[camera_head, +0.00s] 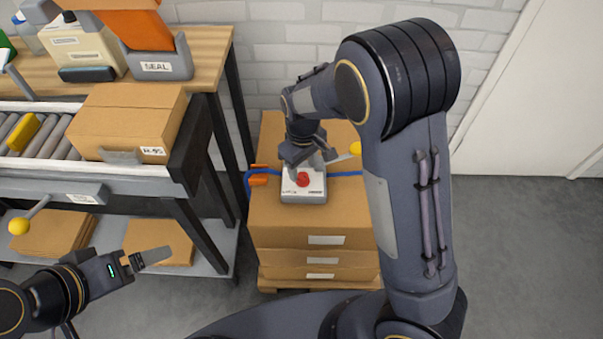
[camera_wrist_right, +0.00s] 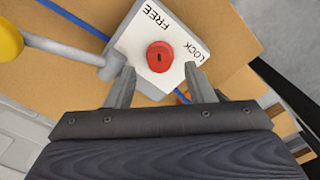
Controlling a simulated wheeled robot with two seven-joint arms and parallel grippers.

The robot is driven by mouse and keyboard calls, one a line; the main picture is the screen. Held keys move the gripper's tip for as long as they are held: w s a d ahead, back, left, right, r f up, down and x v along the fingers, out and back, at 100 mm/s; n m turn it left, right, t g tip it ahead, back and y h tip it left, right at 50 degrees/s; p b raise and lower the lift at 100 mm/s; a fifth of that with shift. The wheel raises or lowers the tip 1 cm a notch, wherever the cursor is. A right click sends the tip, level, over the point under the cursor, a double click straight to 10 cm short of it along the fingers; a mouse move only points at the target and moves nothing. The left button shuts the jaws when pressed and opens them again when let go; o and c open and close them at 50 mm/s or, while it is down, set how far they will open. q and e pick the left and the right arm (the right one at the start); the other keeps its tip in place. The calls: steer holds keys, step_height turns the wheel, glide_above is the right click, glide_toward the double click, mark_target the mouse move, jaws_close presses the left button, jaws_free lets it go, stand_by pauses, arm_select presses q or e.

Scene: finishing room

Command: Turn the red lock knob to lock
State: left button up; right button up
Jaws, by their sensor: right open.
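The red lock knob (camera_head: 303,179) sits on a white-topped grey lock box (camera_head: 311,195) on the stacked cartons. In the right wrist view the round knob (camera_wrist_right: 160,57) has a small dark mark in its middle, and the white plate (camera_wrist_right: 137,45) reads FREE and LOCK. The mark points clearly at neither word. My right gripper (camera_wrist_right: 160,86) is open above the box. Its fingers are on either side of the knob's near side, apart from it, with nothing between them. My left gripper (camera_head: 150,258) is at lower left, away from the box; its finger gap cannot be made out.
A grey lever with a yellow ball (camera_head: 355,149) sticks out beside the lock box. A blue cable (camera_head: 345,173) crosses the carton top (camera_head: 265,215). A roller conveyor (camera_head: 40,135) with a carton (camera_head: 125,120) stands left. Grey floor (camera_head: 530,260) is clear at right.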

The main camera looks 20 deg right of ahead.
mark_target(303, 178)
steer(key=shift+f, duration=1.45)
steer(key=c, duration=1)
